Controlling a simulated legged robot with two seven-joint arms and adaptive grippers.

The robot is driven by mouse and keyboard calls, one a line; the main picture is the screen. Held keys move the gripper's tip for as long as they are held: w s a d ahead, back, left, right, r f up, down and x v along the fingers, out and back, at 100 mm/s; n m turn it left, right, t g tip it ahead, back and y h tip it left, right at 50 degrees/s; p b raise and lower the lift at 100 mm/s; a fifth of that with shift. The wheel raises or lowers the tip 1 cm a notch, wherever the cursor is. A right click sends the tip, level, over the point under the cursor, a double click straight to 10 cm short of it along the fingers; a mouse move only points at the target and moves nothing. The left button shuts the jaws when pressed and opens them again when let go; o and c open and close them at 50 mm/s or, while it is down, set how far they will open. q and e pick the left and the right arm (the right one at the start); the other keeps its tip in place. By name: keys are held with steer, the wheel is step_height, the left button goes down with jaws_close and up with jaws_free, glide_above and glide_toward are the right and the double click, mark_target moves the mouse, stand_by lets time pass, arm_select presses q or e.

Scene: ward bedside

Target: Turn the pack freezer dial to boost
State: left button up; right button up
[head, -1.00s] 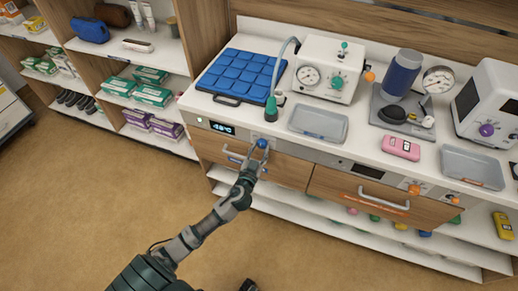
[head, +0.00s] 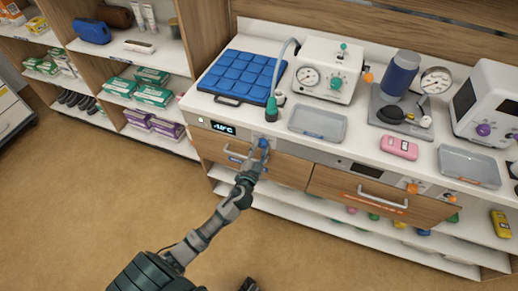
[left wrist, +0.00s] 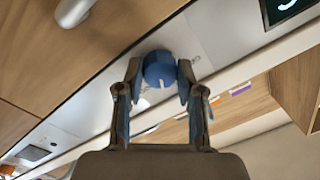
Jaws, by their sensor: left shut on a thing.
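The blue dial (head: 263,143) sits on the panel of the left drawer unit, to the right of a small lit display (head: 223,128). The display's characters are hard to read. My left gripper (head: 260,155) reaches up to the dial and is shut on it. In the left wrist view the dial (left wrist: 159,69) lies between the two fingers of the left gripper (left wrist: 160,92), with a pale mark on its lower edge. Labels around the dial are mostly hidden. My right gripper cannot be made out.
A blue padded pack (head: 240,75) lies on the counter above, beside a green-ended hose (head: 271,108). A grey tray (head: 318,124) stands behind the panel. The left drawer's handle (head: 232,155) is close to my gripper. The right drawer (head: 370,195) has an orange-marked front.

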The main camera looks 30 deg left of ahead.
arm_select(q)
steer(key=m, duration=0.4)
steer(key=m+p, duration=0.1)
steer(key=shift+d+r+m+t+h, duration=0.15)
steer(key=shift+r+m+t+h, duration=0.15)
steer(key=shift+m, duration=0.1)
steer(key=shift+f+m, duration=0.1)
steer(key=shift+m, duration=0.4)
arm_select(e)
steer(key=s+g, duration=0.1)
steer(key=s, duration=0.1)
steer(key=s+d+g, duration=0.1)
steer(key=s, duration=0.1)
steer(key=shift+s+d+f+g+h, duration=0.2)
steer(key=shift+s+g+h, duration=0.1)
steer(key=shift+s+g, duration=0.1)
arm_select(q)
steer(key=shift+d+f+m, duration=0.1)
steer(key=shift+f+m, duration=0.05)
steer(key=shift+m, duration=0.15)
arm_select(e)
steer(key=shift+s, duration=0.1)
arm_select(q)
steer(key=o, duration=1.2)
steer(key=shift+c, duration=0.2)
steer(key=shift+d, duration=0.15)
arm_select(e)
steer(key=shift+d+f, duration=0.1)
steer(key=shift+d, duration=0.2)
